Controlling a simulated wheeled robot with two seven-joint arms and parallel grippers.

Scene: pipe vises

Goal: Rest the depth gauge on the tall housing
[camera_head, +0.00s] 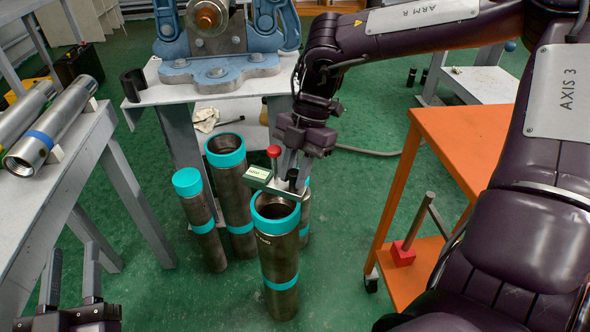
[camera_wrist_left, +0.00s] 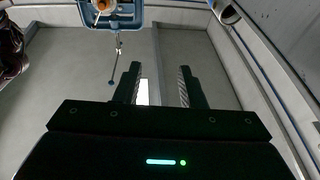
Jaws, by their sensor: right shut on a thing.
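The depth gauge (camera_head: 258,174) is a grey bar with a small green display and a red knob. My right gripper (camera_head: 291,176) points down and is shut on it. The gauge lies across the far rim of the front dark tube with turquoise bands, apparently the tall housing (camera_head: 278,250), which stands upright on the floor. I cannot tell whether the gauge touches the rim or hovers just above it. The housing's open bore shows in front of the gauge. My left gripper (camera_head: 71,272) is empty and open at lower left; its parted fingers show in the left wrist view (camera_wrist_left: 160,88).
Other turquoise-banded tubes stand close behind, one at left (camera_head: 201,220) and one in the middle (camera_head: 231,180); another is partly hidden. A blue vise (camera_head: 220,68) sits on a grey stand. An orange cart (camera_head: 455,135) is at right, a grey bench (camera_head: 60,185) with pipes at left.

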